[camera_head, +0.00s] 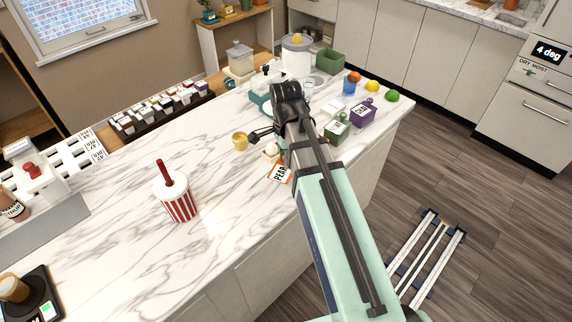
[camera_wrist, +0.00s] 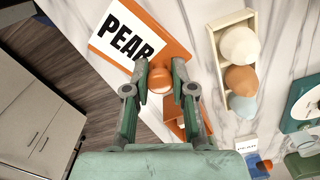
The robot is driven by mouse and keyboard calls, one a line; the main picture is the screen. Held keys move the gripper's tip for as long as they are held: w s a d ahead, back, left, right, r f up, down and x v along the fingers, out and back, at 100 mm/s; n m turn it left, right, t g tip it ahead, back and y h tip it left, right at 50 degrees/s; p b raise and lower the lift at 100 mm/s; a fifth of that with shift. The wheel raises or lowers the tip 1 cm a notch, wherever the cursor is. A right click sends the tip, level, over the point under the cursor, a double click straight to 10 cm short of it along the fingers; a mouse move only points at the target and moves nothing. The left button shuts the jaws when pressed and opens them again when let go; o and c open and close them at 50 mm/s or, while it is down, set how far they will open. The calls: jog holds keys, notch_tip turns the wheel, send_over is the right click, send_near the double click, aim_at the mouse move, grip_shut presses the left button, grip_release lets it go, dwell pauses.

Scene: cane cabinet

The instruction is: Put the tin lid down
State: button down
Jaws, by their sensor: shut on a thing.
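My gripper (camera_wrist: 162,76) is shut on an orange knob (camera_wrist: 157,81), which I take to be the knob of the tin lid. An orange piece marked PEAR (camera_wrist: 128,38) lies beyond the fingers, with more orange (camera_wrist: 176,128) between them. I cannot tell where lid and tin part, or whether the lid rests on anything. In the head view the PEAR label (camera_head: 280,173) shows near the counter's front edge. My arm hides most of the gripper there.
A tray of rounded items (camera_wrist: 222,58) lies right of the gripper in the wrist view. On the marble counter, green (camera_head: 337,129) and purple (camera_head: 362,114) tins stand to the right. A gold cup (camera_head: 239,141) and striped drink cup (camera_head: 179,206) stand left.

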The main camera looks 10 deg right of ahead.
jog(key=shift+f, duration=1.8)
jog(key=shift+f, duration=0.15)
jog(key=c, duration=1)
grip_release()
notch_tip(320, 180, up, 11)
jog(key=shift+f+b, duration=0.2)
jog(key=shift+b, duration=0.3)
jog(key=shift+r, duration=0.9)
